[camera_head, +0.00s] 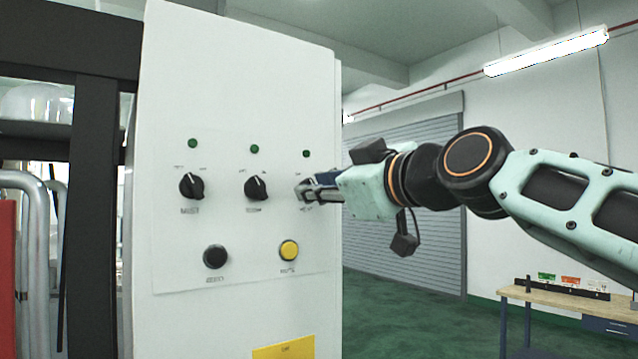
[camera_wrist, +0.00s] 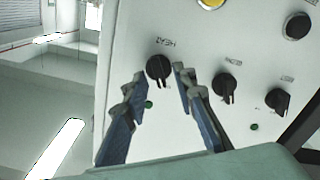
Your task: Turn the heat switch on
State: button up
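The heat switch (camera_wrist: 158,68) is a round black rotary knob on the white panel, with an upside-down label that appears to read HEAT beside it in the wrist view. My gripper (camera_wrist: 160,75) is open, with one fingertip on each side of this knob and narrow gaps that seem to remain. Whether the tips touch the panel cannot be told. In the head view my gripper (camera_head: 306,191) is at the right end of the switch row and hides the heat switch. A dark green lamp (camera_head: 306,153) sits above it.
Two more black rotary switches, the middle one (camera_head: 256,188) and the left one (camera_head: 191,186), share the row. Below are a black button (camera_head: 215,256) and a yellow button (camera_head: 289,250). A workbench (camera_head: 560,299) stands at the lower right.

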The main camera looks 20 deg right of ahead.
jog(key=shift+c, duration=0.4)
grip_shut()
jog(key=shift+m+b, duration=0.3)
jog(key=m+b, duration=0.1)
jog(key=m, duration=0.2)
jog(key=m+b, duration=0.2)
jog(key=m, duration=0.2)
jog(key=m+b, duration=0.2)
jog(key=m, duration=0.2)
jog(key=shift+d+f, duration=0.1)
jog(key=shift+d, duration=0.2)
jog(key=shift+m, duration=0.3)
jog(key=shift+o, duration=0.4)
grip_release()
